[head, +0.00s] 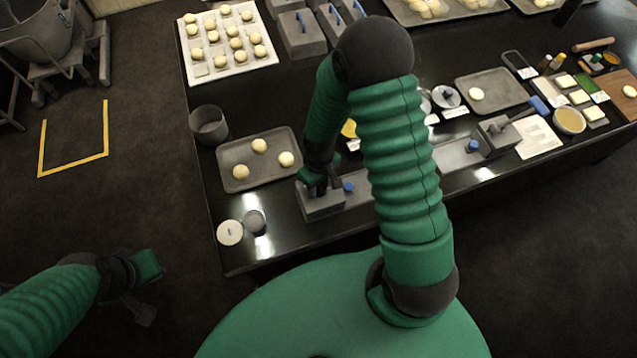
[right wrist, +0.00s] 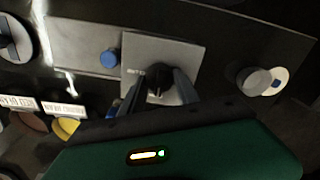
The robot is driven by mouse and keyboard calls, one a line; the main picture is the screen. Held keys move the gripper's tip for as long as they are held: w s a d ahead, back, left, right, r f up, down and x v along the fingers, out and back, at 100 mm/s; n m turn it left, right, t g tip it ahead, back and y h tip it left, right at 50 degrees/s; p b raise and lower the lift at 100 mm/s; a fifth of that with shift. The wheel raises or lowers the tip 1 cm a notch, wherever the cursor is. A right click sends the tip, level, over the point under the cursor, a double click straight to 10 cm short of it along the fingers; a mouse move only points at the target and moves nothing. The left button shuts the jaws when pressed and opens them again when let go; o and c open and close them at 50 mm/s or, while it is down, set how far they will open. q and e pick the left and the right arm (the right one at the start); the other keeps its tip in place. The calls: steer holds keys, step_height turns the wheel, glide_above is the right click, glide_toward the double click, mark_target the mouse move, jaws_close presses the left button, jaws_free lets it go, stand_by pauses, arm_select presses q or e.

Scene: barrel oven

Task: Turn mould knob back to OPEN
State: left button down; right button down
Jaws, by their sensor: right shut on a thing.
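The grey mould box (head: 322,207) sits near the table's front edge, and its top plate (right wrist: 190,52) faces the right wrist view. The black mould knob (right wrist: 157,74) stands on that plate, with small lettering beside it that I cannot read fully. My right gripper (head: 325,184) is over the box, its fingers shut on the knob from both sides; they also show in the right wrist view (right wrist: 156,82). In the head view the gripper mostly hides the knob. My left gripper (head: 145,290) hangs off the table at lower left; its fingers are too dark to judge.
A blue knob (right wrist: 110,58) sits just beside the box. A tray with dough balls (head: 234,178) lies to the left, with a grey cup (head: 255,221) and white disc (head: 230,232) in front. A grey bin (head: 208,124) stands at the table's left edge.

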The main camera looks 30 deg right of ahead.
mark_target(320, 185)
steer(key=shift+s, duration=0.1)
steer(key=c, duration=0.9)
jaws_free()
steer(key=shift+r, duration=0.2)
step_height(320, 185, up, 16)
steer(key=shift+r, duration=0.2)
steer(key=shift+d, duration=0.1)
